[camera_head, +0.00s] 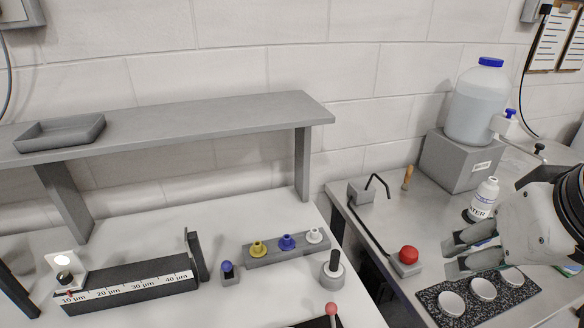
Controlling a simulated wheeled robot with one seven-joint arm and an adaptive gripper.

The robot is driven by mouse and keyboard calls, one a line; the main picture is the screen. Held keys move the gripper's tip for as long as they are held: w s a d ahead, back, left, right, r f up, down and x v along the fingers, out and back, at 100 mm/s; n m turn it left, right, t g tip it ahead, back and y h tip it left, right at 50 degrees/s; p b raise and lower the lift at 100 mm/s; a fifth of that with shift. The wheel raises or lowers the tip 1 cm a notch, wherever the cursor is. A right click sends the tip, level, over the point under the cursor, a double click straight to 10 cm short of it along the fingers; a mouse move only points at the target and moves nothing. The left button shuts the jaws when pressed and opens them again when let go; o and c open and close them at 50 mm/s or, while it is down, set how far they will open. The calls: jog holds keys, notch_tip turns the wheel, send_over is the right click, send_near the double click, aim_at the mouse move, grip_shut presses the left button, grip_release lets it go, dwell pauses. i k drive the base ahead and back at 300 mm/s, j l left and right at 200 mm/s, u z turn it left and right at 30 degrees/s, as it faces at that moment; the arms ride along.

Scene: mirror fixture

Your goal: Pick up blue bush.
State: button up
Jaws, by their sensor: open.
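The blue bush (286,242) stands upright in the middle of a grey rack (263,256) on the white table, in the head view. A yellow bush (258,248) stands to its left and a white bush (314,235) to its right in the same rack. My gripper (456,254) is at the right, above the neighbouring grey bench, well away from the blue bush. Its fingers point left with a gap between them, and nothing shows between them.
A small blue-topped piece (227,268) stands left of the rack, beside a long scaled fixture (130,284). A grey post holder (332,270) stands close right of the rack. A raised shelf (200,122) spans behind. A red button (408,255) and dark slab (440,313) are near my gripper.

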aim_at(287, 243)
jog(key=l+u, duration=0.1)
jog(key=u, duration=0.3)
jog(key=l+u, duration=0.15)
jog(key=u, duration=0.2)
